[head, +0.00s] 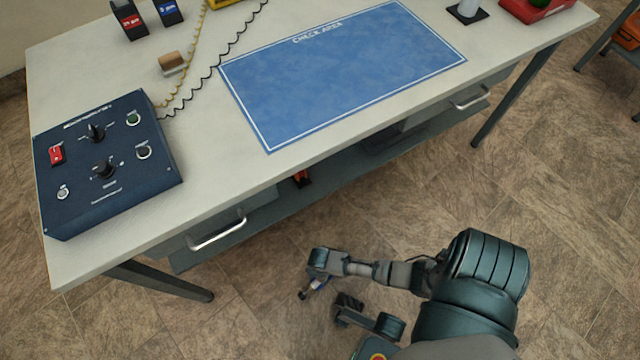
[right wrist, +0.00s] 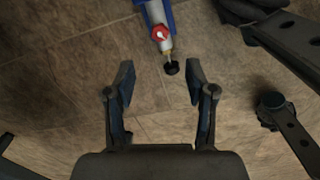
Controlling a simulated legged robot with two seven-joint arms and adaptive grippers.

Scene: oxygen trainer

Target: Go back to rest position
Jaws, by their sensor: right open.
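In the head view one arm of mine comes in from the lower right and reaches left in front of the table. Its hand end, which I take for my right gripper (head: 309,289), hangs low, apart from the table, with small blue and dark parts. In the right wrist view my right gripper (right wrist: 160,84) is open. Its two fingers stand apart with bare floor between them. A blue and silver device (right wrist: 155,14) with a red knob and a black tip shows beyond the fingers. I cannot tell what supports it. I do not see my left gripper.
The table (head: 215,150) bears a dark blue control box (head: 120,190), a blue check area mat (head: 340,70), a small wooden-topped block (head: 172,61) and coiled cords. Drawers with handles (head: 217,232) and a lower shelf are beneath. The floor (head: 560,190) to the right is clear.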

